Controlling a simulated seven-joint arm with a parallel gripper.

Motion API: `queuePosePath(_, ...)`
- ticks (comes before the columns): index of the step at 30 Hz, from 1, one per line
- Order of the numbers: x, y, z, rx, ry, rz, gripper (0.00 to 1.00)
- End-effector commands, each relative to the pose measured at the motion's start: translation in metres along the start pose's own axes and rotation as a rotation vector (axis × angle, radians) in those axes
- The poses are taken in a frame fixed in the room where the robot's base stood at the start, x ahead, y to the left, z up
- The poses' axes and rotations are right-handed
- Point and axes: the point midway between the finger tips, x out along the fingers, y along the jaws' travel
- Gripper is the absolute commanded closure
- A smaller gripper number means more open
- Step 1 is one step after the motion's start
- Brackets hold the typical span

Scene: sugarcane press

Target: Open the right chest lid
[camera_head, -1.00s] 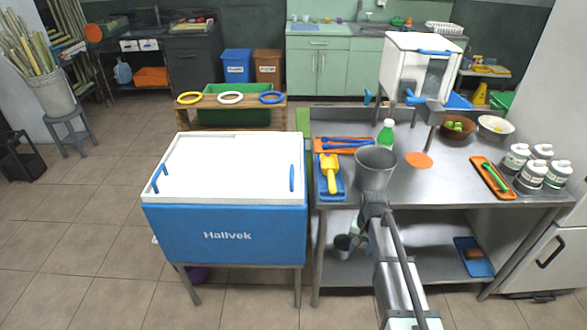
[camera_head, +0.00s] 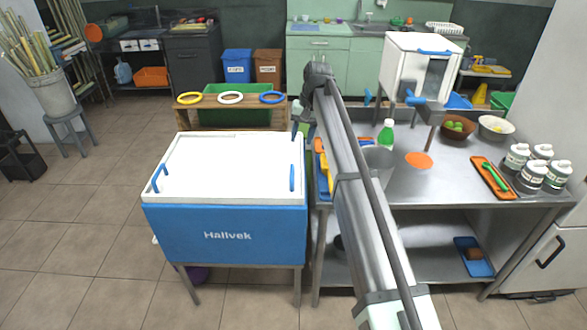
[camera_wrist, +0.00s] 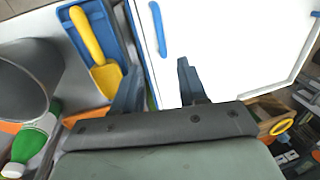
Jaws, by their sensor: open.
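The blue chest (camera_head: 225,235) stands left of the metal table, with a closed white lid top (camera_head: 230,165). An upright blue handle (camera_head: 292,178) sits near the right edge of the top. In the wrist view, this handle (camera_wrist: 158,28) lies on the white lid (camera_wrist: 225,45), ahead of my fingers. My gripper (camera_wrist: 157,85) is open and empty, its two dark fingers apart and not touching the handle. In the head view, my gripper (camera_head: 300,130) is near the chest's back right corner, partly hidden by my arm.
The metal table (camera_head: 450,185) adjoins the chest's right side. It holds a grey pot (camera_head: 379,160), a green bottle (camera_head: 386,134) and a yellow scoop (camera_wrist: 96,55) in a blue tray. A wooden rack (camera_head: 214,103) with coloured rings stands behind the chest.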

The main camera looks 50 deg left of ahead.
Motion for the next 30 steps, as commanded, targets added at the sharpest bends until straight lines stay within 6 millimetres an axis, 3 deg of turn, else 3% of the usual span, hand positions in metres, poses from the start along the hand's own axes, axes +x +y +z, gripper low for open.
queuePosePath(8, 0.027, 0.000, 0.001, -0.003, -0.004, -0.001, 0.58)
queuePosePath(21, 0.103, -0.001, 0.000, -0.002, -0.002, -0.001, 0.58)
queuePosePath(30, 0.132, -0.001, 0.000, -0.002, -0.002, -0.001, 0.58)
